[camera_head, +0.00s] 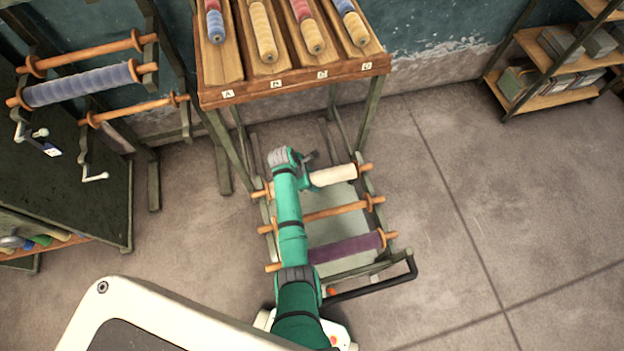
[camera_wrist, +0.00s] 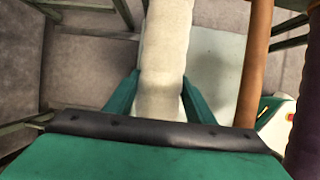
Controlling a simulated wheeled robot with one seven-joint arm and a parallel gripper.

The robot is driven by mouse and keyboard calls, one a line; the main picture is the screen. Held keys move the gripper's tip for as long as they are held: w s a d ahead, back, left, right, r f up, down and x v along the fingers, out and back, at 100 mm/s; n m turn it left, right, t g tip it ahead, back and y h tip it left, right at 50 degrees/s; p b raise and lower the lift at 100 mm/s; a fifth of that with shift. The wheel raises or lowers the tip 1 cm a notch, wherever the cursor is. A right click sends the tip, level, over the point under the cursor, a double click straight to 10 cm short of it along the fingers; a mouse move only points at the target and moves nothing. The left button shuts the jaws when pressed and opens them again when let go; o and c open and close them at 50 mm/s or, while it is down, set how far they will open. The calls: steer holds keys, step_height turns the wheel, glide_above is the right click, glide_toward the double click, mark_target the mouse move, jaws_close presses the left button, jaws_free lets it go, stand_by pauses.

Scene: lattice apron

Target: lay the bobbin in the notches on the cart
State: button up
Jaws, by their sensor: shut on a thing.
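A bobbin wound in cream thread (camera_head: 335,176) lies across the far end of the cart (camera_head: 347,229), its wooden ends over the two side rails. I cannot tell whether its ends rest in the notches or sit slightly above them. My gripper (camera_head: 308,172) is shut on this bobbin near its middle. In the wrist view the cream bobbin (camera_wrist: 164,60) runs between the two teal fingers of my gripper (camera_wrist: 160,93). My arm hides part of the bobbin's left side and the cart's left rail.
On the cart lie a bare wooden bobbin (camera_head: 338,211) and a purple bobbin (camera_head: 346,247). A lettered rack (camera_head: 290,85) with several bobbins stands just beyond. A crank stand (camera_head: 80,190) is at left, shelves (camera_head: 545,75) at far right. The floor right of the cart is clear.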

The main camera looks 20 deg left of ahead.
steer(key=o, duration=1.6)
steer(key=shift+o, duration=0.2)
steer(key=v, duration=1.1)
